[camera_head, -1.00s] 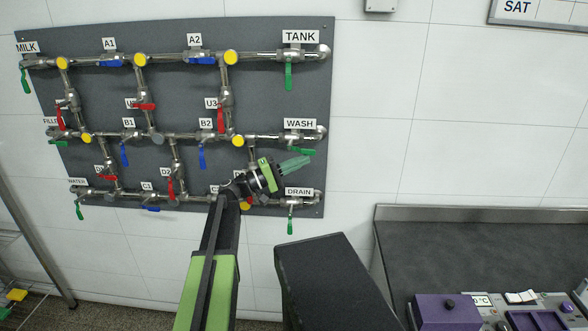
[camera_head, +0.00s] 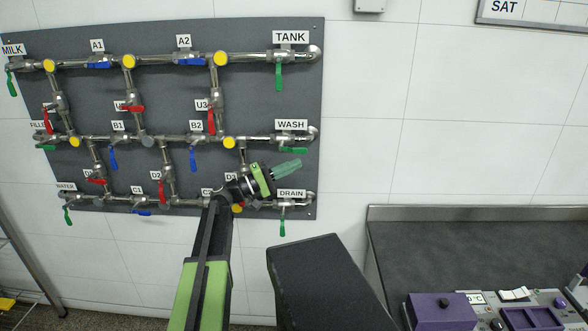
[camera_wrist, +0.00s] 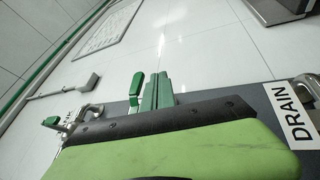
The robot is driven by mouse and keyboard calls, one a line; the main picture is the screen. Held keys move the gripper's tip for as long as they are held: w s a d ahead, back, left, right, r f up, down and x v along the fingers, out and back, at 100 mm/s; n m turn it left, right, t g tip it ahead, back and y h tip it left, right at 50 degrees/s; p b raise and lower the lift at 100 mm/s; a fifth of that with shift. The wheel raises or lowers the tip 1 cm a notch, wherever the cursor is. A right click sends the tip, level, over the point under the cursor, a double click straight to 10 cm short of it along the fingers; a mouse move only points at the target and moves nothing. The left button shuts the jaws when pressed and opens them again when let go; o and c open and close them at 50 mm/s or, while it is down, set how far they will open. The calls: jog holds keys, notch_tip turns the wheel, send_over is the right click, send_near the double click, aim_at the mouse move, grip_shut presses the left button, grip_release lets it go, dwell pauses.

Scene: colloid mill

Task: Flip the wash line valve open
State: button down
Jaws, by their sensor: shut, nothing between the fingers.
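The wash valve's green lever (camera_head: 293,150) lies roughly level, just under the pipe below the WASH label (camera_head: 291,125). My gripper (camera_head: 299,163) is shut and empty, its green fingers just below the lever in the head view and pointing right and slightly up. In the wrist view my closed fingers (camera_wrist: 158,92) stand close beside a green lever (camera_wrist: 137,88), which appears to be the wash one. A narrow gap seems to show between them; I cannot tell if they touch lower down, where my green gripper body hides the view.
The drain valve's green lever (camera_head: 282,227) hangs down below my gripper, and the tank valve's green lever (camera_head: 279,77) hangs above. Pipes and several red and blue levers fill the grey panel (camera_head: 170,100). A dark counter (camera_head: 480,240) stands at right. The wall right of the panel is clear.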

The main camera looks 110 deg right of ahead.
jog(key=w+f+b, duration=0.5)
jog(key=w+f, duration=0.2)
jog(key=w, duration=0.1)
jog(key=shift+w+a+b, duration=0.3)
jog(key=shift+w+a, duration=0.05)
jog(key=shift+a, duration=0.05)
